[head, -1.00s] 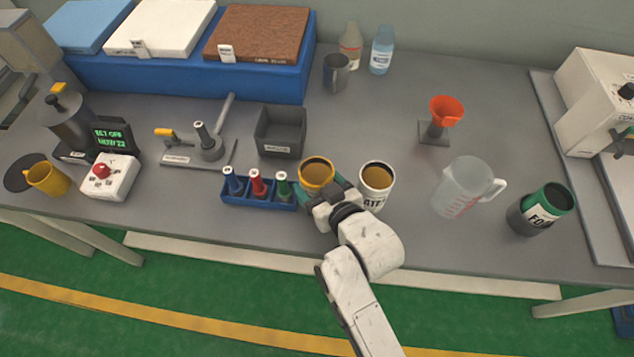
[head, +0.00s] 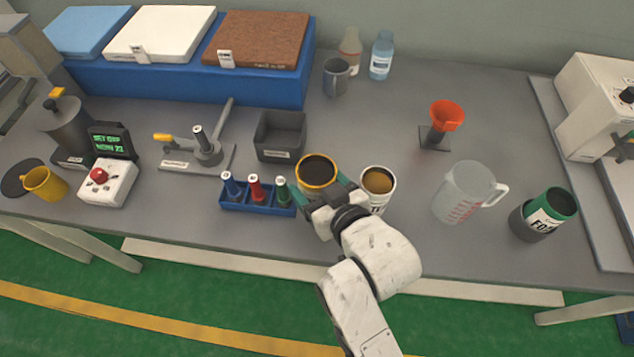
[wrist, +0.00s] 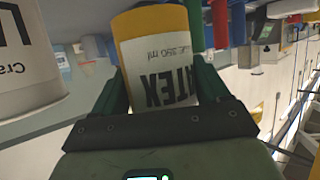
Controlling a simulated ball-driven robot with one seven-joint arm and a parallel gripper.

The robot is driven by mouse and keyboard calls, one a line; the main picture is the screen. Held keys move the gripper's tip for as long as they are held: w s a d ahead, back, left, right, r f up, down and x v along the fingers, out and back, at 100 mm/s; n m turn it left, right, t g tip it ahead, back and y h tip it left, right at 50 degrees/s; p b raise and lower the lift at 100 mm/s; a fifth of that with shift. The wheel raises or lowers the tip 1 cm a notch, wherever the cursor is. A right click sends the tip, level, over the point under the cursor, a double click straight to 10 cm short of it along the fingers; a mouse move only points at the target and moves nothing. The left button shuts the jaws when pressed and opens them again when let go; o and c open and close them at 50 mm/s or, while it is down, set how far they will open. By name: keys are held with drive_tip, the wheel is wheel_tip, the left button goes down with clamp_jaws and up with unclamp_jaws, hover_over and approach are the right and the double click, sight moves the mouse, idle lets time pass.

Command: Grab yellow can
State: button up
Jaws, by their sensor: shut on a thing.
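The yellow can (head: 317,169) has a yellow rim and dark brown contents, seen from above in the head view. In the wrist view the yellow can (wrist: 160,60) shows a white label reading "LATEX", upside down, between the two green fingers. My gripper (head: 318,190) is shut on the can from its near side; in the wrist view my gripper (wrist: 158,85) has a finger along each side of it. The can looks upright, and its base is hidden in the head view.
A white can (head: 378,183) with tan contents stands close on the right. A blue rack (head: 255,205) with blue, red and green bottles stands close on the left. A grey bin (head: 280,137) is behind. A clear jug (head: 465,192) and a tilted green can (head: 550,210) are farther right.

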sight(312, 193)
drive_tip(key=s+r, duration=0.2)
drive_tip(key=s, duration=0.1)
drive_tip(key=s+r, duration=0.1)
drive_tip(key=r, duration=0.1)
drive_tip(key=shift+s+d+b, duration=0.3)
drive_tip(key=shift+s, duration=0.1)
drive_tip(key=s+r, duration=0.2)
drive_tip(key=s, duration=0.4)
drive_tip(key=shift+s+d+r+b, duration=0.15)
drive_tip(key=shift+d+r+b, duration=0.2)
drive_tip(key=shift+r+b, duration=0.05)
